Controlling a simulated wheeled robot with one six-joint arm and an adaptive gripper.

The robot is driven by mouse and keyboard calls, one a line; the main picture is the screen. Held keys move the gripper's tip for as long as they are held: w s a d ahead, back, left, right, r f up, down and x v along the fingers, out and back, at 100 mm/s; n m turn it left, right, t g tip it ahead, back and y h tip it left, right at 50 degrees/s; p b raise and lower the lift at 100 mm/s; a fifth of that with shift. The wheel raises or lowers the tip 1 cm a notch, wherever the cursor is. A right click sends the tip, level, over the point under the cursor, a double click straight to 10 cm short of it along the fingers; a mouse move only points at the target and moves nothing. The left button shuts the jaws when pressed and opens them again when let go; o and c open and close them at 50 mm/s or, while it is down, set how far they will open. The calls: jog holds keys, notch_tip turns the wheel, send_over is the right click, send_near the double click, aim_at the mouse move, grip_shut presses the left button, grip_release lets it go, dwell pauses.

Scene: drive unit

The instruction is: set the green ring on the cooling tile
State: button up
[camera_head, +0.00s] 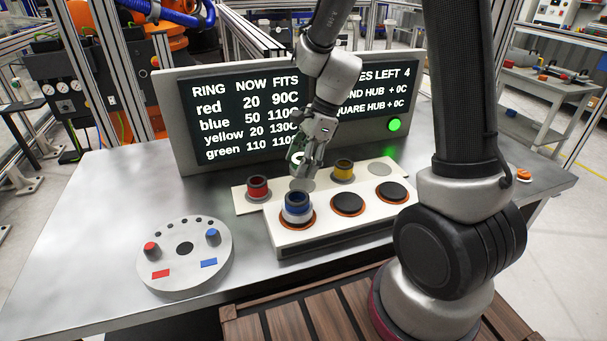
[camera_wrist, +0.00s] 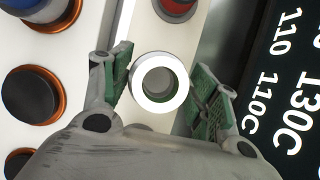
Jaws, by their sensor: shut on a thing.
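The green ring (camera_wrist: 139,92) has a pale top face and green inner wall in the wrist view; in the head view (camera_head: 297,158) it is partly hidden by the fingers. My gripper (camera_head: 303,170) is shut on it, with a finger on each side in the wrist view (camera_wrist: 160,88). It hangs above the back strip of the white block. Two bare grey round spots show on that strip, one (camera_head: 302,185) below my gripper and one (camera_head: 380,169) at the right end. I cannot tell which is the cooling tile.
A red ring (camera_head: 257,187) and yellow ring (camera_head: 343,171) stand on the back strip. A blue ring (camera_head: 297,202) stands on the left front plate; two black plates (camera_head: 347,203) (camera_head: 392,192) are bare. The display (camera_head: 243,115) stands behind; a round fixture (camera_head: 184,270) lies left.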

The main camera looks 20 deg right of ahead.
aim_at(297, 186)
jog(key=shift+f, duration=2.1)
jog(key=o, duration=1.3)
jog(key=shift+f, duration=0.1)
jog(key=shift+o, duration=0.2)
jog(key=v, duration=1.1)
jog(key=s+d+r+n+t+h, duration=0.2)
jog(key=s+d+r+n, duration=0.3)
jog(key=s+n, duration=0.4)
jog(key=s+d+r+n+t+h, duration=0.2)
jog(key=s+d+r+n, duration=0.3)
jog(key=s+r+n, duration=0.2)
jog(key=s+n, duration=0.2)
jog(key=s, duration=0.2)
jog(key=shift+d+r+h, duration=0.3)
jog(key=shift+r, duration=0.1)
